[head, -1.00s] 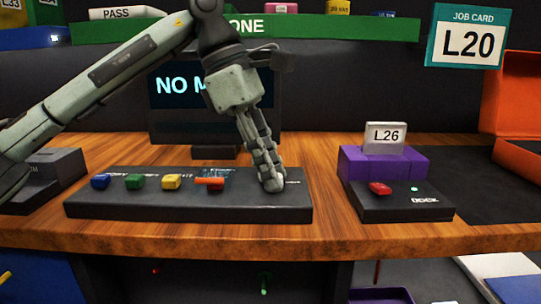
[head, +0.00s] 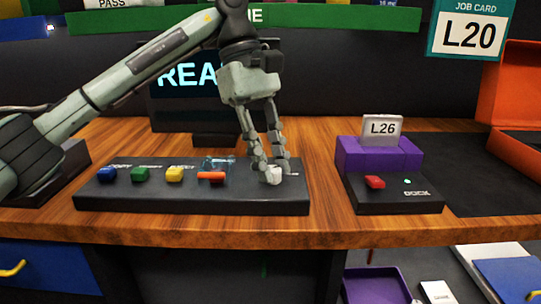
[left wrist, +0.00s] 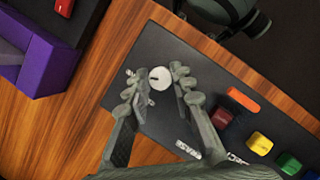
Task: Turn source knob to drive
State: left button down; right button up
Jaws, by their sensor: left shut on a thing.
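The white round knob (head: 274,175) sits at the right end of the black control panel (head: 130,198). My left gripper (head: 272,170) comes down from above with its fingers on either side of the knob and is shut on it. In the left wrist view the knob (left wrist: 160,77) lies between the fingertips and carries a small dark mark. The lettering around the knob is too small or hidden to read, so its setting cannot be told. The screen (head: 185,75) behind shows "REA", the rest hidden by my arm. My right gripper is not in view.
Blue (head: 107,174), green (head: 140,174) and yellow (head: 174,174) buttons and an orange-red lever (head: 211,176) stand left of the knob.

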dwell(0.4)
pick_arm(q)
jog(key=c, duration=1.3)
grip_release()
jog(key=shift+r, duration=0.1)
jog(key=v, duration=1.2)
jog(key=shift+s, duration=0.1)
